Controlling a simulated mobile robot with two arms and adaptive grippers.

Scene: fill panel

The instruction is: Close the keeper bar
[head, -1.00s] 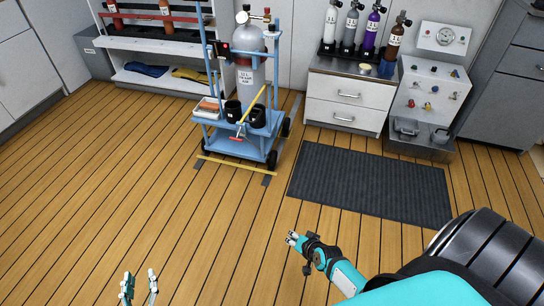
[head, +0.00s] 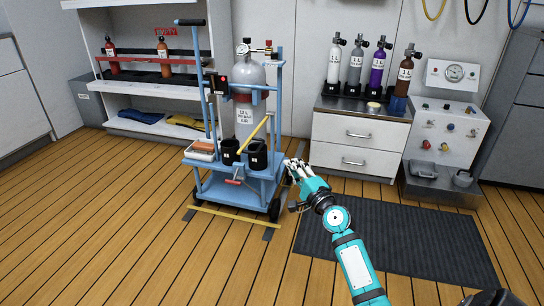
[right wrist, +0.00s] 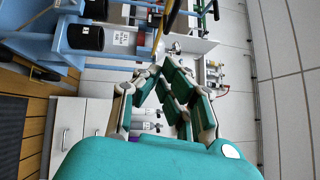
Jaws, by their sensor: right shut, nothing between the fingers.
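The blue cart (head: 225,190) stands upright in the middle of the head view, holding a grey gas cylinder (head: 246,120). A blue crossbar (head: 258,88) runs at the cylinder's upper part, beside a black latch block (head: 221,84) with a red spot. A yellow bar (head: 257,130) slants across the cart's front, its lower end near the black cups. I cannot tell which bar is the keeper bar. My right gripper (head: 293,166) is shut and empty, just right of the cart, apart from the bars. Its fingers also show in the right wrist view (right wrist: 160,70). My left gripper is out of view.
Two black cups (head: 256,157) stand on the cart's shelf. A white drawer cabinet (head: 352,145) with several bottles stands behind at right, next to a gauge panel (head: 442,135). A dark mat (head: 400,237) lies at right. The wood floor in front is clear.

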